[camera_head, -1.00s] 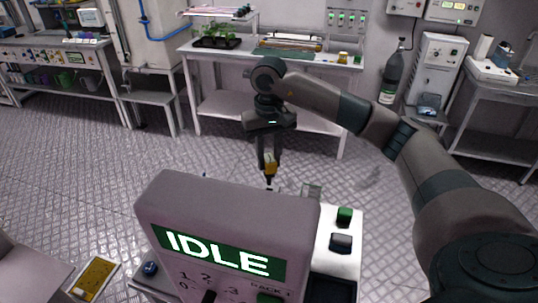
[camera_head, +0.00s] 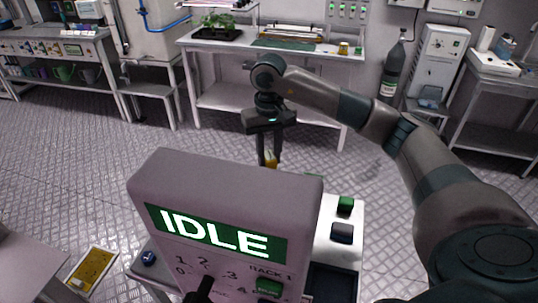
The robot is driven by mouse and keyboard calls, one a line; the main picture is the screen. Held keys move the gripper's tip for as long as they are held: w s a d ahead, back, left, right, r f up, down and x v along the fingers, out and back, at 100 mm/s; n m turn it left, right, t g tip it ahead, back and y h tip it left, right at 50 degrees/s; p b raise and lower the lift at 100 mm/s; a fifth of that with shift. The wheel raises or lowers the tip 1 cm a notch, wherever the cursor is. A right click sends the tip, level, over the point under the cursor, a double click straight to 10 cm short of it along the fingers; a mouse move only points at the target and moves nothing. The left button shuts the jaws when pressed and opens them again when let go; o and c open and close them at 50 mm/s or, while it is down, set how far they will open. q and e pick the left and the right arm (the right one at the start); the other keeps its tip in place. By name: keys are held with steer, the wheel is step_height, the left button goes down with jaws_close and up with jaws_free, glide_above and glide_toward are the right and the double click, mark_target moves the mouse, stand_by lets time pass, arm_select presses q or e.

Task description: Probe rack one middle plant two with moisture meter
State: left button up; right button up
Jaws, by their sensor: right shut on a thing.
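My right gripper (camera_head: 269,160) points down behind the top edge of a grey console box in the middle of the head view. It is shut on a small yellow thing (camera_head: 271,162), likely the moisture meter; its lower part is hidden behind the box. The console (camera_head: 225,180) has a green screen (camera_head: 216,232) reading IDLE, with a dial and the label RACK 1 below. No rack one plant is clearly in view. My left gripper is not in view.
A back table (camera_head: 215,45) holds a dark tray of seedlings (camera_head: 217,31). A yellow panel (camera_head: 92,276) lies at lower left. Open metal floor lies between.

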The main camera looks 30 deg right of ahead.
steer(key=o, duration=1.2)
steer(key=shift+c, duration=0.2)
steer(key=shift+r, duration=0.1)
steer(key=shift+r, duration=0.4)
step_height(320, 180, up, 5)
steer(key=shift+f+b, duration=0.1)
steer(key=shift+b, duration=0.95)
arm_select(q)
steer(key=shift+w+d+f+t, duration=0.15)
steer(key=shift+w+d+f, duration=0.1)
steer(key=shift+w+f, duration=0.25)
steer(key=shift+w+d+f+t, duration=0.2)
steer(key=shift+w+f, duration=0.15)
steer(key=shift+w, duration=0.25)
arm_select(e)
step_height(320, 180, up, 12)
steer(key=shift+f, duration=0.15)
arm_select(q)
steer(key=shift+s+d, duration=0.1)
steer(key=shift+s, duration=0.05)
arm_select(e)
steer(key=shift+s, duration=0.1)
